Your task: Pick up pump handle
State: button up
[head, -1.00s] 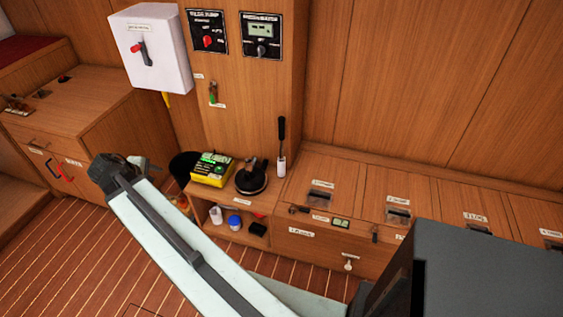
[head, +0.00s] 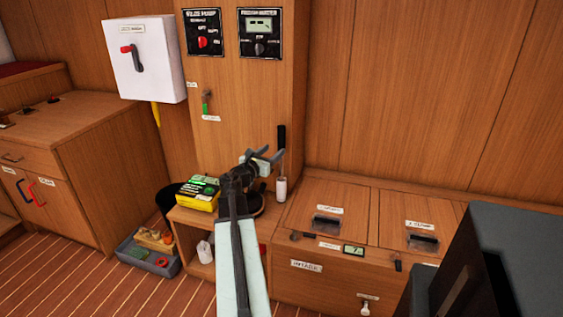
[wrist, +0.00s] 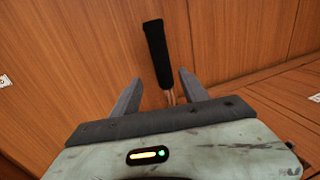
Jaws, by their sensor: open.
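The pump handle (head: 281,150) stands upright against the wood panel, with a black grip on top and a white holder (head: 281,189) around its lower end. In the wrist view its black grip (wrist: 157,55) and a short metal shaft show between my fingers, slightly tilted in the picture. My gripper (head: 270,155) is open in front of the handle, just left of it in the head view. The fingers (wrist: 155,95) stand on either side of the shaft in the wrist view. I cannot tell whether they touch it. The lower shaft is hidden by my gripper body there.
A yellow and black box (head: 198,194) sits on the shelf unit left of my arm. A round black object (head: 258,203) is partly behind my arm. Bench lids with latches (head: 327,221) lie to the right. A grey bin (head: 148,258) stands on the floor.

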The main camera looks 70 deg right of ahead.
aim_at(279, 149)
jog(key=d, duration=0.2)
jog(key=s+d, duration=0.1)
jog(key=d, duration=0.2)
jog(key=shift+s+d+f, duration=0.3)
jog(key=shift+d+f, duration=0.05)
jog(key=shift+d, duration=0.05)
grip_shut()
